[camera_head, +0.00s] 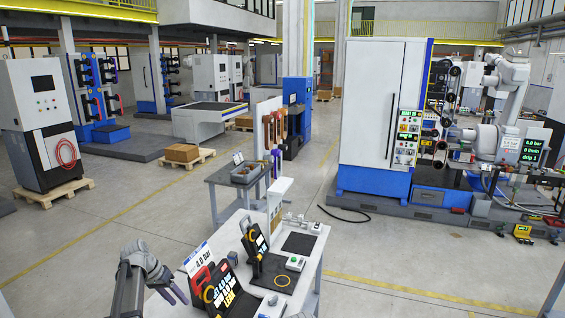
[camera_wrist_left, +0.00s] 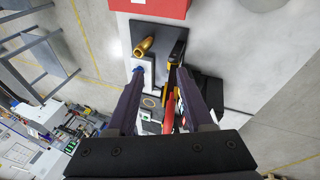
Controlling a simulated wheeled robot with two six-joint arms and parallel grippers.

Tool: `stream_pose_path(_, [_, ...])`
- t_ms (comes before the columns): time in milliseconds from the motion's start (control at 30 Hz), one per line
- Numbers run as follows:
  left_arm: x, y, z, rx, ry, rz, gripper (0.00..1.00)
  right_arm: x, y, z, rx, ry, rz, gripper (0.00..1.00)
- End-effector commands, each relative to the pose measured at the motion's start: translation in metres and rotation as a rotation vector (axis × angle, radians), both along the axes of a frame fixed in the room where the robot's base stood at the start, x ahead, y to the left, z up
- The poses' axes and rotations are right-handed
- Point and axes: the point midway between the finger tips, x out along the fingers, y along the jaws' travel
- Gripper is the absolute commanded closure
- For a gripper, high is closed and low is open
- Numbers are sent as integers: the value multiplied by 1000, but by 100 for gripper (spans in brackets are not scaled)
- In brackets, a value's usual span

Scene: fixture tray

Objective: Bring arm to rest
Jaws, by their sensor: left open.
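My left arm (camera_head: 130,285) comes in at the lower left of the head view. Its gripper (camera_head: 174,290) is at the near left of the white workbench (camera_head: 312,262), apart from the displays there. In the left wrist view the two dark fingers of this gripper (camera_wrist_left: 160,75) stand apart with nothing clamped between them. Below them show a brass fitting (camera_wrist_left: 143,46), a dark plate and a yellow-and-black device (camera_wrist_left: 174,78). My right gripper is not in view.
A grey side table (camera_head: 222,177) stands behind. A large white cabinet (camera_head: 375,105) stands to the right. The floor right of the bench is clear.

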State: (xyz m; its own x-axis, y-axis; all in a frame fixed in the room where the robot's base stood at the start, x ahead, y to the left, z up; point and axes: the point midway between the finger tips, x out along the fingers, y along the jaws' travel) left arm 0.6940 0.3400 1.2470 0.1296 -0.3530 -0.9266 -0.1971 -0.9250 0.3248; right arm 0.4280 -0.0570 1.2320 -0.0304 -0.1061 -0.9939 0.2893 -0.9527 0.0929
Motion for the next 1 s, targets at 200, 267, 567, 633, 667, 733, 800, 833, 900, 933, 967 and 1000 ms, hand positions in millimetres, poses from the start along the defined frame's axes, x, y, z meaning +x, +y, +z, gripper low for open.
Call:
stream_pose_path(200, [-84, -91, -9, 125, 75, 55, 48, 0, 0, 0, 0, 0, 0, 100])
stream_pose_path(267, [-108, -111, -11, 164, 89, 75, 48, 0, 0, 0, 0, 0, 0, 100])
stream_pose_path(567, [-214, -170, -15, 337, 95, 175, 48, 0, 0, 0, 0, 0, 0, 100])
stream_pose_path(633, [-210, -175, -35, 349, 94, 173, 48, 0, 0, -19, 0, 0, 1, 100])
stream_pose_path(667, [-209, -178, -41, 351, 96, 165, 48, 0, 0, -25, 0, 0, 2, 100])
stream_pose_path(733, [-211, -185, -54, 357, 100, 145, 48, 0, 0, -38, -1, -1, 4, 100])
stream_pose_path(800, [-214, -192, -68, 364, 103, 124, 48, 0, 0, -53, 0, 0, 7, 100])
stream_pose_path(833, [-215, -195, -74, 367, 105, 115, 48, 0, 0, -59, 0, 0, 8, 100])
stream_pose_path(900, [-219, -203, -91, 377, 109, 91, 48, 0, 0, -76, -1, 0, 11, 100])
stream_pose_path(933, [-220, -207, -100, 380, 110, 79, 48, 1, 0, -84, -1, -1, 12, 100])
stream_pose_path(967, [-222, -211, -108, 385, 112, 67, 48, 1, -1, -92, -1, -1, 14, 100])
stream_pose_path(1000, [-225, -216, -121, 390, 114, 51, 48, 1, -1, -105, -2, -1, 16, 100])
